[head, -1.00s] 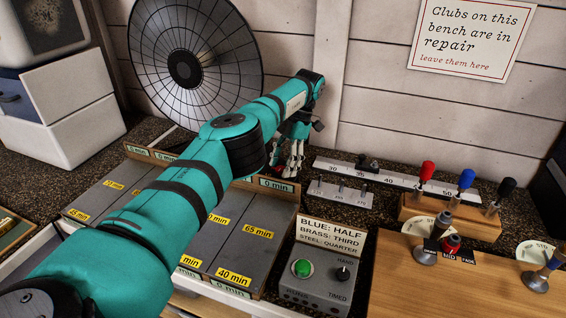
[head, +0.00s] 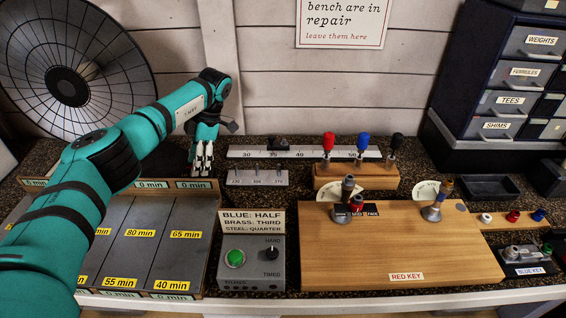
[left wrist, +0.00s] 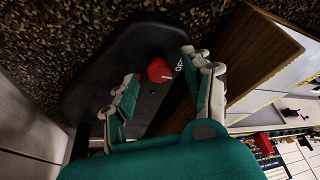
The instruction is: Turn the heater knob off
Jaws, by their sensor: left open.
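The red heater knob (left wrist: 158,70) sits on a dark rounded base (left wrist: 100,72) with partly hidden white lettering beside it. My left gripper (left wrist: 160,72) is open, with one finger on each side of the knob; I cannot tell if either finger touches it. In the head view the left gripper (head: 203,160) points down at the back of the bench, and the knob is hidden there. The heater's round dish (head: 70,75) stands at the far left. My right gripper is not in view.
A grey timed box (head: 251,264) with a green button and small switch stands right of the labelled time panels (head: 130,240). A ruler (head: 310,153), a wooden block with coloured handles (head: 355,177) and a wooden board (head: 400,255) lie farther right.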

